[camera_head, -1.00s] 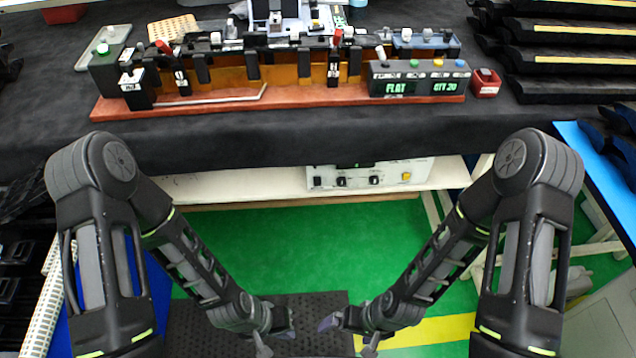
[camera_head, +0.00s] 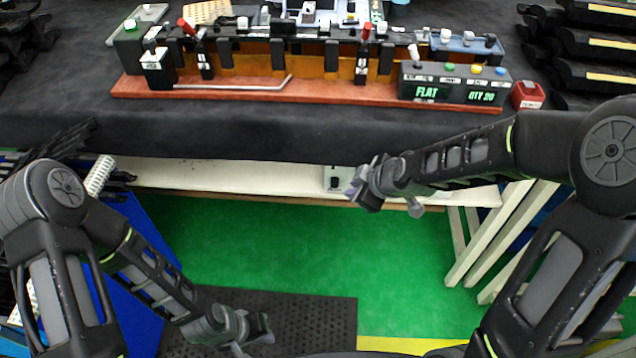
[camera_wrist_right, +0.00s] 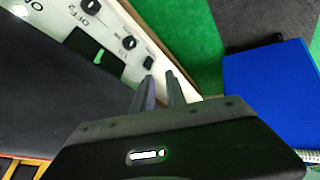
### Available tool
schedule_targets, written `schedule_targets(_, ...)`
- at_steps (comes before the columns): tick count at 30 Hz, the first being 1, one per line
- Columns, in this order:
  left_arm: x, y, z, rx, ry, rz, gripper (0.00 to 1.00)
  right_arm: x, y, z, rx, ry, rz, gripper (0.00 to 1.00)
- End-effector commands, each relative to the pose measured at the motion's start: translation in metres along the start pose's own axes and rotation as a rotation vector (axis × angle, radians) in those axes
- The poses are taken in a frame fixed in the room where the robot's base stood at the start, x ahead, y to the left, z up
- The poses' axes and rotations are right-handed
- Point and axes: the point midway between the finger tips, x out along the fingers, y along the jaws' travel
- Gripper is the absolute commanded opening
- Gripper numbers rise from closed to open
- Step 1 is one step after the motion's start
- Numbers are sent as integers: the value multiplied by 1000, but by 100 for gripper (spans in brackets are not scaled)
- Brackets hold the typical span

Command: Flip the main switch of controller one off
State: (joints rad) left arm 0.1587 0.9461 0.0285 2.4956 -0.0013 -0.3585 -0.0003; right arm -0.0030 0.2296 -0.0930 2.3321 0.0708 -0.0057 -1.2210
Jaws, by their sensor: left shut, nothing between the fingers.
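A white controller panel (camera_head: 338,179) sits on the shelf under the table, mostly hidden behind my right gripper in the head view. In the right wrist view the panel (camera_wrist_right: 115,22) shows black knobs (camera_wrist_right: 128,42), a dark display (camera_wrist_right: 97,54) with a green mark, and "OFF" lettering at the upper left. I cannot tell which control is the main switch or its position. My right gripper (camera_head: 358,187) is in front of the panel; its fingers (camera_wrist_right: 160,76) stand slightly apart, empty, near the panel's end. My left gripper (camera_head: 268,328) is shut and empty, low above the floor mat.
The table (camera_head: 240,130) above carries a clip fixture on a red-brown base (camera_head: 330,93) and a display box (camera_head: 455,85). The white shelf (camera_head: 220,177) runs below its front edge. A black mat (camera_head: 300,310) lies on the green floor.

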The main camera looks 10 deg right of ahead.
Motion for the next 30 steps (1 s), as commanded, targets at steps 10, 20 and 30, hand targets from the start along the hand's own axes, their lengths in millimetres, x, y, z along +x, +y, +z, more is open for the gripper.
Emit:
schedule_targets(10, 0, 0, 0, 1, 0, 0, 0, 1, -9, 4, -256, -10, -43, 0)
schedule_targets(20, 0, 0, 0, 1, 0, 0, 0, 2, -10, 4, -255, -11, -43, 0)
schedule_targets(30, 5, -2, 0, 1, 0, 0, 0, 38, -12, 6, -253, -12, -46, 0)
